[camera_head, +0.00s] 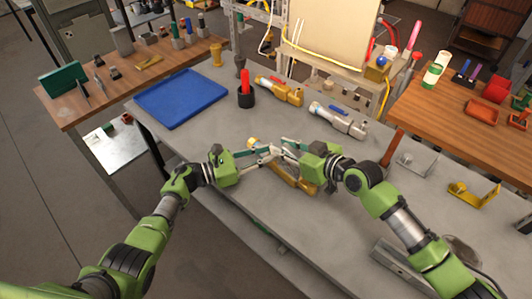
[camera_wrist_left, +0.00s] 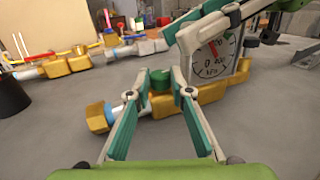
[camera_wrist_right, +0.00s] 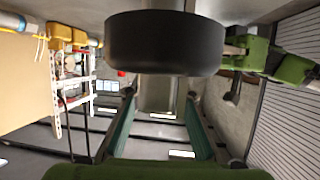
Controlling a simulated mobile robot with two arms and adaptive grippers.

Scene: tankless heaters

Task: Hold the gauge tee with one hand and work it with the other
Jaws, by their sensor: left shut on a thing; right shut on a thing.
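The gauge tee is a brass body (camera_head: 292,181) on the grey bench, partly hidden under my grippers in the head view. In the left wrist view its brass body (camera_wrist_left: 212,94) carries a green knob (camera_wrist_left: 160,104) and a white kPa dial (camera_wrist_left: 212,58). My left gripper (camera_head: 270,152) is shut on the tee, its fingers on either side of the green knob. My right gripper (camera_head: 287,150) is shut on the tee at the gauge, its fingers partly covering the dial. In the right wrist view a black round housing (camera_wrist_right: 150,43) and grey stem (camera_wrist_right: 158,95) show; the contact is unclear.
Behind the grippers stand a blue tray (camera_head: 180,97), a black cup with a red item (camera_head: 245,92), a brass valve (camera_head: 279,90) and a silver valve (camera_head: 338,121). A grey bracket (camera_head: 418,162) and yellow bracket (camera_head: 473,194) lie to the right. The front left bench is clear.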

